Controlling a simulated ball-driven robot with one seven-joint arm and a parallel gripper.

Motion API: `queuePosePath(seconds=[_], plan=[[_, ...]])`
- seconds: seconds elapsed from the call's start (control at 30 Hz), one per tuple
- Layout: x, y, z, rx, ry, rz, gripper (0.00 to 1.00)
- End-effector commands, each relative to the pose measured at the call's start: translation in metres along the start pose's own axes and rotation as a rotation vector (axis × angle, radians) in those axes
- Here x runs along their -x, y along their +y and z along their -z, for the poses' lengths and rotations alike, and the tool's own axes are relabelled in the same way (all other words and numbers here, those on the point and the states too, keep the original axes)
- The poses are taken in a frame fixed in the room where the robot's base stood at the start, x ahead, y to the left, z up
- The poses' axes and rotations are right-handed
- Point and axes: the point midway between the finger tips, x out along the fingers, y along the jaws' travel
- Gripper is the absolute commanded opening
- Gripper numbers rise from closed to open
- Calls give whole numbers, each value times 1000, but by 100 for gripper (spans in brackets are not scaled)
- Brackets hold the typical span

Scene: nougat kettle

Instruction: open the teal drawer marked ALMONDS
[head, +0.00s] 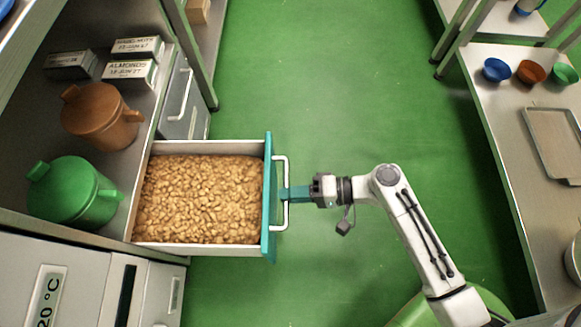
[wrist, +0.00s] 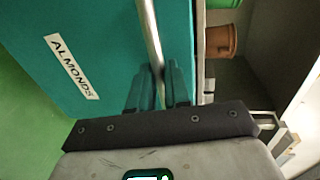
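The teal drawer front (head: 268,200) stands out from the left-hand unit, with the drawer pulled well open. The drawer is full of tan, nut-like pieces. Its ALMONDS label (wrist: 71,66) shows on the teal face in the wrist view. A pale bar handle (head: 280,160) runs along the front; it also shows in the wrist view (wrist: 149,30). My gripper (head: 290,193) is at the middle of the handle, its teal fingers (wrist: 160,85) on either side of the bar and seemingly closed on it. The exact contact is partly hidden.
A green pot (head: 70,192) and a brown pot (head: 100,117) stand on the shelf left of the drawer. A grey drawer (head: 183,103) sits behind it. A steel table (head: 500,130) with bowls and a tray is at right. The green floor between is clear.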

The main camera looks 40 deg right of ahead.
Motion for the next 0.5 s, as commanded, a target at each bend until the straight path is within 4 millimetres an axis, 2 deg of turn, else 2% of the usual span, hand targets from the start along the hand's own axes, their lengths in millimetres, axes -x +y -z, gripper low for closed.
queuePosePath(seconds=[0.03, 0.2, 0.5], plan=[[0, 0, 0, 0, 0, 0, 22], [0, 0, 0, 0, 0, 0, 38], [3, -1, 1, 0, 2, 0, 39]])
